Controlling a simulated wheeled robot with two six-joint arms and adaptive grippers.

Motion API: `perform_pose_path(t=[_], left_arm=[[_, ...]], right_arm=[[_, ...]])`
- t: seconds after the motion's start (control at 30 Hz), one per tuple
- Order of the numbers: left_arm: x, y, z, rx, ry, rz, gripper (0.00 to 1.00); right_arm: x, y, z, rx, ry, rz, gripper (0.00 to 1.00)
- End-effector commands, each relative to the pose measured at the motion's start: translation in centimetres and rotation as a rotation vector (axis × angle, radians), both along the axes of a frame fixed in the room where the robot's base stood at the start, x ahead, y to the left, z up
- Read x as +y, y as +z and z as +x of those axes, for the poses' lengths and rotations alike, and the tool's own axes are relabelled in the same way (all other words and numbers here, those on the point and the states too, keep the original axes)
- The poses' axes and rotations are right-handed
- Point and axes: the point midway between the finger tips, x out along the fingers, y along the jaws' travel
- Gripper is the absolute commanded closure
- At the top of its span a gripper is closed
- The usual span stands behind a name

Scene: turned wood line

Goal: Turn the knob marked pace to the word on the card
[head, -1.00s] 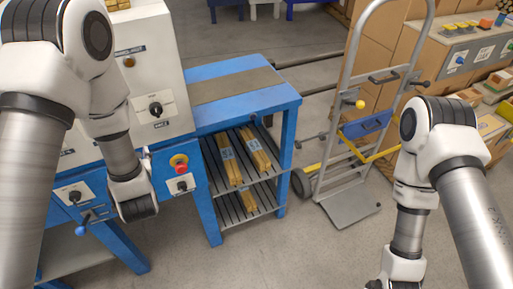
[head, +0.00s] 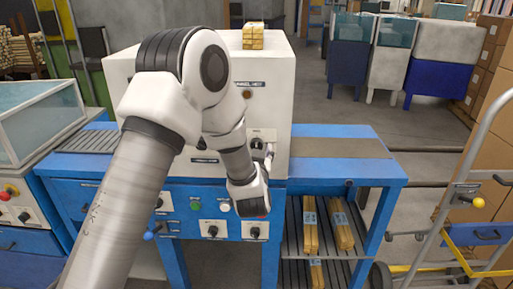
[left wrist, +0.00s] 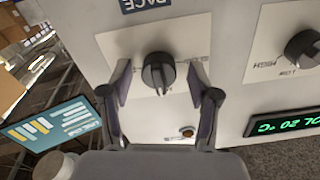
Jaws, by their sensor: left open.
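The pace knob (left wrist: 158,72) is a black round knob on a white plate in the left wrist view. Its label (left wrist: 146,3) reads PACE upside down. A pale pointer mark faces the bottom of that picture; the words around the knob are partly hidden and too small to read. My left gripper (left wrist: 160,82) is open, one finger on each side of the knob, with gaps visible. In the head view the knob (head: 257,143) shows on the white cabinet, with my left gripper (head: 268,157) just beside it. My right gripper is out of view. I cannot make out the card.
A second knob (left wrist: 303,48) and a green display (left wrist: 286,121) share the panel. Below the cabinet, the blue bench (head: 180,195) carries more knobs and buttons. Wood strips (head: 310,225) lie on a rack. A hand truck (head: 465,190) stands right.

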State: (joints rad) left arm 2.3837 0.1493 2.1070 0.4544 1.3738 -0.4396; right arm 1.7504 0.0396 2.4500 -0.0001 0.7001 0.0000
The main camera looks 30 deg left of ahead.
Motion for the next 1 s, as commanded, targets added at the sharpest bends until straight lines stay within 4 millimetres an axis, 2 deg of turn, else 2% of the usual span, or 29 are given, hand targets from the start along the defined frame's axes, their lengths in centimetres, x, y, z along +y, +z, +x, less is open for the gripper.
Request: perform_pose_path(t=[0.2,0.37,0.4,0.77,1.0], left_arm=[[0.0,-0.1,0.1,0.001,-0.001,0.001,0.39],[0.0,-0.1,0.1,0.001,-0.001,0.001,0.95],[0.0,-0.1,0.1,0.000,-0.001,0.000,0.98],[0.0,0.0,0.1,0.015,-0.001,0.022,0.98],[0.0,0.2,0.1,0.072,-0.001,0.114,0.98]], right_arm=[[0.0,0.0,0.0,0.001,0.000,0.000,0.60],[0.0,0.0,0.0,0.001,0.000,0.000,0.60],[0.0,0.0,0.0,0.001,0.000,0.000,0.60],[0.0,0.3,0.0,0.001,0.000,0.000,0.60],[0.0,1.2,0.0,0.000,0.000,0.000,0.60]])
